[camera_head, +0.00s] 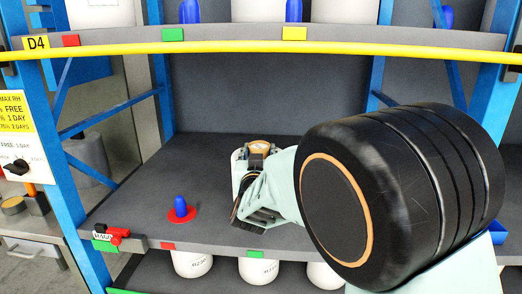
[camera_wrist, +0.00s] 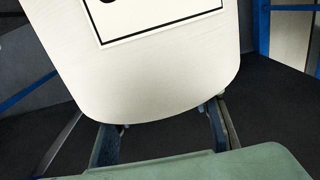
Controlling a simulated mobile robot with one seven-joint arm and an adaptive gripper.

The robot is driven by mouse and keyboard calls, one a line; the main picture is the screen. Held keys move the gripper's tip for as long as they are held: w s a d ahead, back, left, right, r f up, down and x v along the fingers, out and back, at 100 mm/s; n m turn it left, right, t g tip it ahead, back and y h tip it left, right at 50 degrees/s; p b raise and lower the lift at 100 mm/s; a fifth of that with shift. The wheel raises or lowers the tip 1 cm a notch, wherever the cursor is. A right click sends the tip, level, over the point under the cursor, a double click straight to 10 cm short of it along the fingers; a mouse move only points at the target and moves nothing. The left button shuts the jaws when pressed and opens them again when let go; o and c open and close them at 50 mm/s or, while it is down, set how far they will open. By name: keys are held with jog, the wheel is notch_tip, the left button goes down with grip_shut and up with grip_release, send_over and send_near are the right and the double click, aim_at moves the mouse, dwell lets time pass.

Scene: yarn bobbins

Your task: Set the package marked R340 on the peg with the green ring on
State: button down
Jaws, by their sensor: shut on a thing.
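My gripper (camera_head: 250,183) is shut on a white package (camera_head: 237,167), which stands out over the middle shelf behind the gripper. In the wrist view the package (camera_wrist: 160,75) fills the upper middle between my fingers. Its framed label (camera_wrist: 155,18) is cut off at the top, so the marking cannot be read. A blue peg (camera_head: 181,204) with a red ring (camera_head: 183,215) at its base stands empty on the middle shelf, left of my gripper. No peg with a green ring shows; my arm hides the shelf to the right.
The middle shelf (camera_head: 140,185) is clear around the red-ringed peg. Its front edge carries a red tag (camera_head: 168,246), a green tag (camera_head: 256,254) and a red-black device (camera_head: 112,235). White packages (camera_head: 258,270) sit below. A yellow bar (camera_head: 240,47) crosses above; blue posts (camera_head: 60,160) flank.

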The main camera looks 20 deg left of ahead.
jog(key=shift+r+b, duration=0.25)
jog(key=shift+b, duration=0.1)
notch_tip(320, 180, down, 8)
jog(key=b, duration=0.6)
jog(key=shift+r+b, duration=0.25)
jog(key=shift+b, duration=0.15)
jog(key=shift+f+b, duration=0.3)
dwell(0.6)
jog(key=c, duration=1.1)
grip_release()
jog(key=shift+o, duration=0.4)
jog(key=shift+s+f, duration=0.1)
jog(key=shift+f, duration=0.3)
jog(key=v, duration=1.2)
jog(key=shift+r, duration=0.35)
jog(key=shift+r, duration=0.1)
